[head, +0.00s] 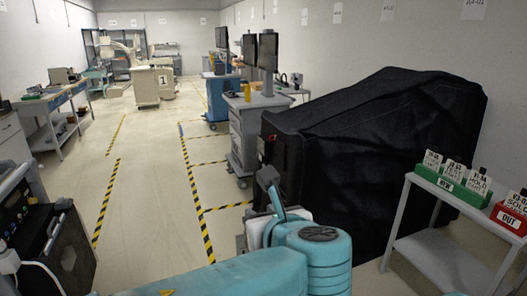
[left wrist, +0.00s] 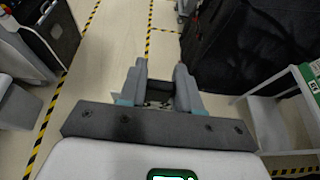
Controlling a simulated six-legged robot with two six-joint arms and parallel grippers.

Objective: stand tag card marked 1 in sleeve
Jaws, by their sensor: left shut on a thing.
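My left gripper (head: 268,184) is above the floor in front of the black covered cart (head: 375,145). In the left wrist view its two fingers (left wrist: 160,85) stand apart with a small dark thing (left wrist: 158,91) between them; I cannot tell whether it is a tag card. Several white tag cards (head: 453,170) stand in a green holder (head: 445,183) marked NEW on the side table at right. Another card (head: 516,202) stands in a red holder (head: 509,218) marked OUT. I cannot make out a sleeve. My right gripper is not in view.
The grey side table (head: 405,215) stands right of the covered cart. A blue-grey cart with monitors (head: 243,125) is behind it. The taped floor aisle (head: 150,170) is clear. Black equipment (head: 62,245) is at lower left.

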